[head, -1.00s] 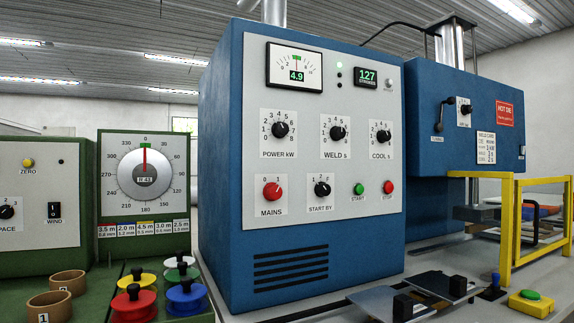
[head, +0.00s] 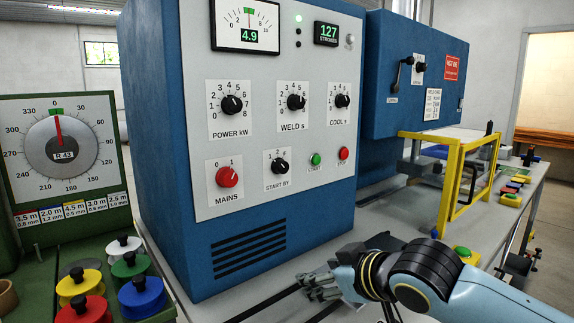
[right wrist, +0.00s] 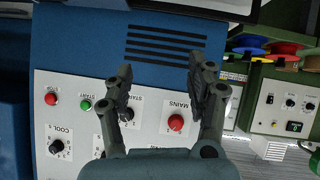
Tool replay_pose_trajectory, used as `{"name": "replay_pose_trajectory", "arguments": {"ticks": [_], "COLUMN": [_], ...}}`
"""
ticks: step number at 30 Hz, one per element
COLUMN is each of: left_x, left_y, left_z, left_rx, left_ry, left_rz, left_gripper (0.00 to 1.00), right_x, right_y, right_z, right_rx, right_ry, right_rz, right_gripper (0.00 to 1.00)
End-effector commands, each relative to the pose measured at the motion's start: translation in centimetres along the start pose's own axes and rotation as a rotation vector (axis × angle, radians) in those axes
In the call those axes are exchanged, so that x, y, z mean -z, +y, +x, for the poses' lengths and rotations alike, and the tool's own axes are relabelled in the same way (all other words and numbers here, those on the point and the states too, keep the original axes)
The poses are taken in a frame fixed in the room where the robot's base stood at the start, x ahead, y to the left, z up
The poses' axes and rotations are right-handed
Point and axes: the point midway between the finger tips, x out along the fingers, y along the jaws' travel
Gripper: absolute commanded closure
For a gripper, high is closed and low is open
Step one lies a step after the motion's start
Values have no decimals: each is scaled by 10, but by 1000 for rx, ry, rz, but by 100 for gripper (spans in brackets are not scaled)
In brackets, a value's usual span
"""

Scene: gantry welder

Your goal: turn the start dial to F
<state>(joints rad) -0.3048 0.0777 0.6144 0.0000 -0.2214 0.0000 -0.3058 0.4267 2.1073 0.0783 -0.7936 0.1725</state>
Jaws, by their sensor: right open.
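The start dial (head: 279,167) is a black knob above the START BY label, low on the white panel of the blue welder cabinet. Its marks are too small to read surely. In the right wrist view, where the panel is upside down, the start dial (right wrist: 127,113) is partly hidden by a finger. My right gripper (head: 318,287) is low in front of the cabinet, below the panel and apart from the dial. In the right wrist view my right gripper (right wrist: 160,80) has its fingers spread with nothing between them. My left gripper is not in view.
The red MAINS knob (head: 227,177) is left of the dial. The green start button (head: 315,160) and red stop button (head: 343,154) are to its right. POWER (head: 232,104), WELD (head: 296,102) and COOL (head: 342,101) knobs sit above. A yellow frame (head: 455,180) stands at right.

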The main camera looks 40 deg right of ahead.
Motion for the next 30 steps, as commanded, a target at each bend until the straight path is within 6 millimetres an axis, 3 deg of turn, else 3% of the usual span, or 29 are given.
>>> {"name": "replay_pose_trajectory", "arguments": {"ticks": [4, 7, 10, 15, 20, 30], "left_x": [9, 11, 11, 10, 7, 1], "left_y": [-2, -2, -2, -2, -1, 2], "left_z": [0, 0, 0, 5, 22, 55], "left_rx": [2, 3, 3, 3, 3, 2], "left_ry": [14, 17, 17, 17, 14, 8], "left_rz": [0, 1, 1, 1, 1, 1], "left_gripper": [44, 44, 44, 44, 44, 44], "right_x": [63, 106, 136, 155, 160, 192], "right_y": [46, 77, 98, 111, 111, 109], "right_z": [29, 36, 36, 36, 48, 94], "right_rx": [-9, -6, 2, 8, 4, 9], "right_ry": [238, 397, 508, 581, 584, 582], "right_rz": [-21, -34, -41, -44, -40, -37], "right_gripper": [43, 43, 43, 43, 43, 43]}}
